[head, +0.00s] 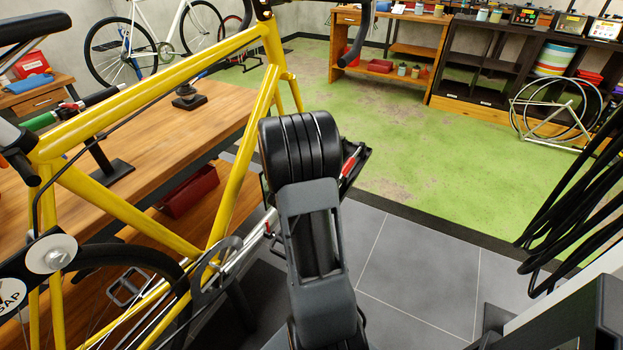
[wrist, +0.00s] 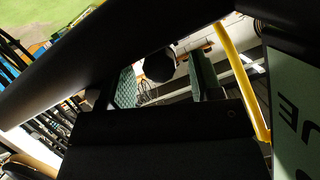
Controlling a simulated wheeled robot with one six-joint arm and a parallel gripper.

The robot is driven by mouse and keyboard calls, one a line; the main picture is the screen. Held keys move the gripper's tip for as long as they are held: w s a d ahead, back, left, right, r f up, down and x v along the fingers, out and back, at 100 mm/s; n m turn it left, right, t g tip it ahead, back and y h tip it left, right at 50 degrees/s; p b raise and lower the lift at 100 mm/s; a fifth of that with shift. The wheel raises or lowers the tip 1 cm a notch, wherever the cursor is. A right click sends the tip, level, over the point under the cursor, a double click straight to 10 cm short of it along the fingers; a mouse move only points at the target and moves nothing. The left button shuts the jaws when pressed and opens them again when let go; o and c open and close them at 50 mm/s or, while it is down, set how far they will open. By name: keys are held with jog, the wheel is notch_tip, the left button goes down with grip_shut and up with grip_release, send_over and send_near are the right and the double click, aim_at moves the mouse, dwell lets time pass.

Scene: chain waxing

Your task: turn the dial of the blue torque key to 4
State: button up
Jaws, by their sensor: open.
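I cannot make out the blue torque key or its dial in either view. My gripper (wrist: 161,68) shows in the wrist view as two green textured fingers standing well apart. A dark rounded thing shows between or beyond the fingers; I cannot tell what it is or whether it is near. No held object can be made out. In the head view my own arm fills the middle and hides my gripper and what lies behind it.
The yellow bike frame (head: 195,70) stands close left of my arm, before a wooden bench (head: 140,130). A dark tray (head: 362,153) with a red-handled tool (head: 350,165) shows partly behind my arm. Black hanging cables (head: 575,195) are at right. Grey floor tiles (head: 420,265) lie clear between.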

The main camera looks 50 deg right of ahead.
jog(key=shift+w+d+f, duration=0.15)
jog(key=shift+d+f, duration=0.05)
jog(key=shift+d, duration=0.3)
